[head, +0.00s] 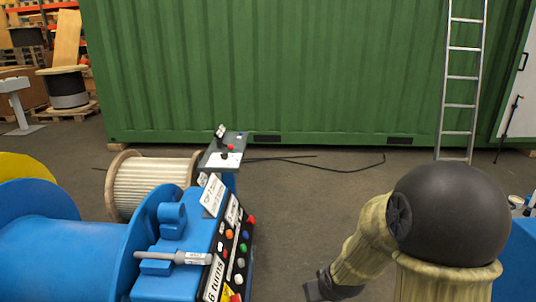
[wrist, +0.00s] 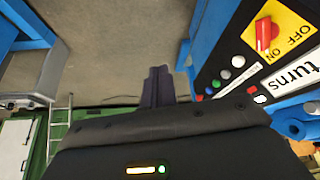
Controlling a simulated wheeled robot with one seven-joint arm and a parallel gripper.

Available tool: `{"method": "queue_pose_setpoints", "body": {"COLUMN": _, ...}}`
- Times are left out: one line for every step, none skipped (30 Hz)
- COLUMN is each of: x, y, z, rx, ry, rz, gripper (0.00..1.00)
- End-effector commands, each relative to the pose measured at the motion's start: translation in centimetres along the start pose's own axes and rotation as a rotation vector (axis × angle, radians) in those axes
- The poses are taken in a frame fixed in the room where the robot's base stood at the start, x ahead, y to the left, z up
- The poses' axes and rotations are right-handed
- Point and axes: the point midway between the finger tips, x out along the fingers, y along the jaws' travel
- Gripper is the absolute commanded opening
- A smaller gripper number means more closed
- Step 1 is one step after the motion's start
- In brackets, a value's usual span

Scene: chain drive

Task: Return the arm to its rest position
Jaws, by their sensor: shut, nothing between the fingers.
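My arm shows at the lower right of the head view, with beige links and a large black rounded joint. Its dark end with my gripper (head: 325,288) is low at the bottom edge, right of the blue machine and apart from it. In the wrist view my gripper (wrist: 157,86) has its two dark fingers together, with nothing between them. Bare floor shows beyond the fingertips.
A blue winding machine (head: 60,245) with a button panel (head: 230,250) stands at left; its panel also shows in the wrist view (wrist: 245,65). Behind are a cable reel (head: 153,185), a small stand (head: 225,150), a green container (head: 280,70) and a ladder (head: 461,90). Floor between is clear except a cable.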

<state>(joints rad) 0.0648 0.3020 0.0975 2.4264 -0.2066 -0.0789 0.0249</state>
Motion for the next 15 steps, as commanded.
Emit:
{"method": "queue_pose_setpoints", "body": {"x": -1.6, "y": 0.2, "z": 1.0, "rx": 0.022, "ry": -0.032, "rz": 0.016, "gripper": 0.0}}
{"method": "queue_pose_setpoints", "body": {"x": -2.3, "y": 0.3, "z": 1.7, "rx": 0.038, "ry": -0.054, "rz": 0.023, "gripper": 0.0}}
{"method": "queue_pose_setpoints", "body": {"x": -3.2, "y": 0.3, "z": 2.5, "rx": 0.057, "ry": -0.082, "rz": 0.03, "gripper": 0.0}}
{"method": "queue_pose_setpoints", "body": {"x": -3.8, "y": 0.4, "z": 3.1, "rx": 0.07, "ry": -0.1, "rz": 0.033, "gripper": 0.0}}
{"method": "queue_pose_setpoints", "body": {"x": -4.4, "y": 0.4, "z": 3.7, "rx": 0.083, "ry": -0.117, "rz": 0.036, "gripper": 0.0}}
{"method": "queue_pose_setpoints", "body": {"x": -5.2, "y": 0.3, "z": 4.5, "rx": 0.101, "ry": -0.14, "rz": 0.039, "gripper": 0.0}}
{"method": "queue_pose_setpoints", "body": {"x": -5.7, "y": 0.3, "z": 5.0, "rx": 0.112, "ry": -0.155, "rz": 0.04, "gripper": 0.0}}
{"method": "queue_pose_setpoints", "body": {"x": -6.2, "y": 0.2, "z": 5.5, "rx": 0.124, "ry": -0.169, "rz": 0.04, "gripper": 0.0}}
{"method": "queue_pose_setpoints", "body": {"x": -6.9, "y": 0.1, "z": 6.1, "rx": 0.138, "ry": -0.188, "rz": 0.04, "gripper": 0.0}}
{"method": "queue_pose_setpoints", "body": {"x": -7.3, "y": 0.0, "z": 6.6, "rx": 0.15, "ry": -0.201, "rz": 0.039, "gripper": 0.0}}
{"method": "queue_pose_setpoints", "body": {"x": -7.8, "y": -0.1, "z": 7.1, "rx": 0.161, "ry": -0.216, "rz": 0.038, "gripper": 0.0}}
{"method": "queue_pose_setpoints", "body": {"x": -8.4, "y": -0.2, "z": 7.7, "rx": 0.175, "ry": -0.232, "rz": 0.036, "gripper": 0.0}}
{"method": "queue_pose_setpoints", "body": {"x": -8.8, "y": -0.3, "z": 8.2, "rx": 0.187, "ry": -0.244, "rz": 0.033, "gripper": 0.0}}
{"method": "queue_pose_setpoints", "body": {"x": -9.3, "y": -0.4, "z": 8.7, "rx": 0.197, "ry": -0.257, "rz": 0.031, "gripper": 0.0}}
{"method": "queue_pose_setpoints", "body": {"x": -10.1, "y": -0.5, "z": 8.7, "rx": 0.203, "ry": -0.268, "rz": 0.028, "gripper": 0.0}}
